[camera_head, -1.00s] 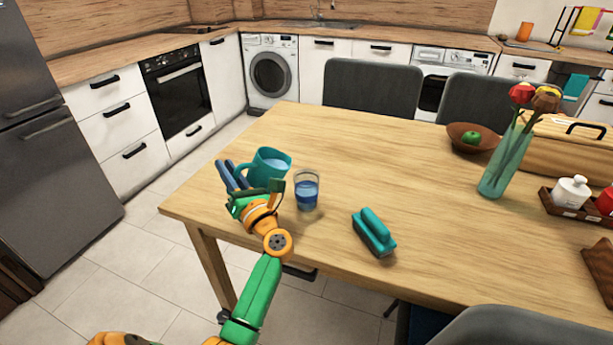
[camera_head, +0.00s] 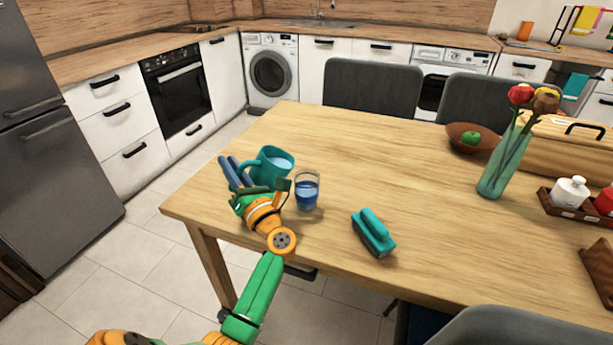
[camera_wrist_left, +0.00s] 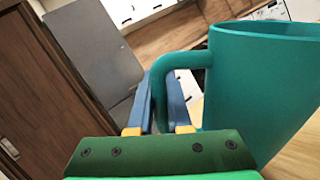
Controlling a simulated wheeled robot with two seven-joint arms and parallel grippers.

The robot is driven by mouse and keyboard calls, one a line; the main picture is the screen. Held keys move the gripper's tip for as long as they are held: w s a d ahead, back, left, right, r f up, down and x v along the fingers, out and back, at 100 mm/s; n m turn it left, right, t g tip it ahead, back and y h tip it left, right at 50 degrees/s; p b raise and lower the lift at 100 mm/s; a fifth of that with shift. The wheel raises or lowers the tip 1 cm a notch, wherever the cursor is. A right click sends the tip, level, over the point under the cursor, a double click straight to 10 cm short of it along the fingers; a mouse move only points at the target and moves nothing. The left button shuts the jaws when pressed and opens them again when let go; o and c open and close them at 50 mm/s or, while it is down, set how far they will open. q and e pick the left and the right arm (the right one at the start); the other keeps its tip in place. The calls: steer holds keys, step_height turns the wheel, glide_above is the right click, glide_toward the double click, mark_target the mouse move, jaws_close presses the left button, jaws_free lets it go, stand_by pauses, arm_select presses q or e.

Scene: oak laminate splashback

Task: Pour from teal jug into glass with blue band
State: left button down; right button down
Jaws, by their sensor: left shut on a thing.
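The teal jug (camera_head: 268,171) is near the table's left end, with pale blue liquid showing inside its mouth. My left gripper (camera_head: 236,173) is shut on its handle, and the jug leans slightly right toward the glass. In the left wrist view the jug (camera_wrist_left: 258,85) fills the right side, its handle between the blue fingers of my gripper (camera_wrist_left: 160,104). The glass with blue band (camera_head: 307,191) stands upright on the table just right of the jug. My wrist partly hides the jug's lower part. My right gripper is not in view.
A vase with flowers (camera_head: 497,165), a brown bowl with a green apple (camera_head: 472,138) and a condiment tray (camera_head: 565,207) stand farther right. The table's middle is clear.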

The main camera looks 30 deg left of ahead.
arm_select(q)
steer(key=shift+w+d+r+m+p, duration=0.15)
steer(key=shift+d+r+m+p, duration=0.05)
steer(key=shift+r, duration=0.15)
steer(key=shift+w+d+r+m+p, duration=0.15)
steer(key=shift+r+m+p, duration=0.05)
steer(key=shift+r, duration=0.15)
stand_by(0.5)
steer(key=shift+w+d+r+m+t+y+p, duration=0.2)
steer(key=shift+r+m+t+y+p, duration=0.15)
steer(key=shift+r+m, duration=0.2)
steer(key=shift+w+d+r+m+t+y+p, duration=0.15)
steer(key=shift+d+r+m+t+y+p, duration=0.1)
steer(key=shift+r+m+p, duration=0.25)
stand_by(1.0)
steer(key=shift+w+d+r+m+t+y, duration=0.2)
steer(key=shift+m+t+y, duration=0.1)
steer(key=shift+m+t, duration=0.3)
stand_by(1.1)
